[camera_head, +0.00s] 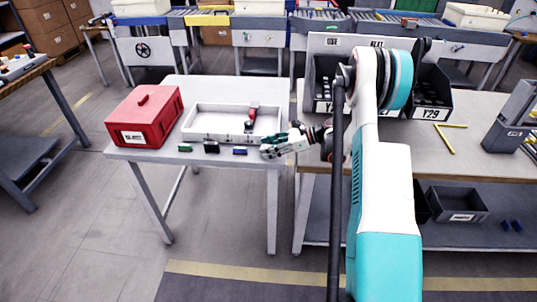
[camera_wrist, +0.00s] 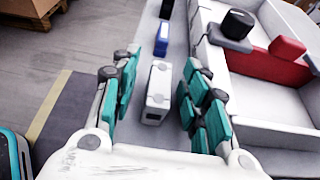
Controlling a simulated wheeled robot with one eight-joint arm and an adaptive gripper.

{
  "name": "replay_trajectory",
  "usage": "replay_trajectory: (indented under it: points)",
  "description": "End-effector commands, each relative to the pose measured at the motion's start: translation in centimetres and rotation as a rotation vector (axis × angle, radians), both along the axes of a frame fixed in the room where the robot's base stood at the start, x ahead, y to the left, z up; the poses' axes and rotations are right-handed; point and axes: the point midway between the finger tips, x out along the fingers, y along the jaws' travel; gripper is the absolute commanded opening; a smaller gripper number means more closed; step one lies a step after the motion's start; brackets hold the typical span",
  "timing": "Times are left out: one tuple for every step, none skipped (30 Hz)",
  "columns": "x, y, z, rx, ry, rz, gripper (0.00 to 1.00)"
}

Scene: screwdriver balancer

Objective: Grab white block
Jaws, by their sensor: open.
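The white block (camera_wrist: 157,98) stands on the table and shows between the fingers of my gripper (camera_wrist: 161,66) in the wrist view. In the head view my gripper (camera_head: 268,149) is low at the right front of the grey table (camera_head: 150,158), and the white block is hidden there or too small to tell.
A blue block (camera_head: 239,152), black block (camera_head: 211,147) and green block (camera_head: 185,147) lie in a row left of my gripper. A white tray (camera_head: 190,127) holding a red and black tool (camera_head: 251,117) is behind. A red box (camera_head: 145,117) stands left.

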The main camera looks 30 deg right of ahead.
Motion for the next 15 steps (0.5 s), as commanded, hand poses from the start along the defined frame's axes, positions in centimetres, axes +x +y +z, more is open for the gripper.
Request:
replay_trajectory:
  points:
    - [0.27, 0.44, -0.33, -0.001, -0.001, 0.0, 0.42]
    - [0.37, 0.57, -0.36, 0.0, 0.0, 0.0, 0.42]
    - [0.44, 0.66, -0.36, 0.0, 0.0, -0.001, 0.42]
    - [0.45, 0.67, -0.34, 0.0, 0.0, -0.001, 0.42]
    - [0.46, 0.66, -0.3, 0.0, 0.0, -0.001, 0.42]
    - [0.44, 0.64, -0.27, 0.0, 0.0, -0.001, 0.42]
    - [0.44, 0.63, -0.25, 0.0, 0.0, -0.001, 0.42]
    - [0.44, 0.63, -0.25, 0.0, 0.0, -0.001, 0.42]
    - [0.44, 0.63, -0.24, 0.0, 0.0, -0.001, 0.37]
    - [0.43, 0.63, -0.25, 0.0, 0.0, -0.001, 0.3]
    - [0.43, 0.63, -0.25, 0.0, 0.0, -0.001, 0.24]
    - [0.43, 0.63, -0.25, 0.0, 0.0, -0.001, 0.14]
    - [0.43, 0.62, -0.25, 0.0, 0.0, -0.001, 0.08]
    - [0.43, 0.62, -0.25, 0.0, 0.0, -0.001, 0.01]
    - [0.43, 0.62, -0.25, 0.0, 0.0, -0.001, 0.0]
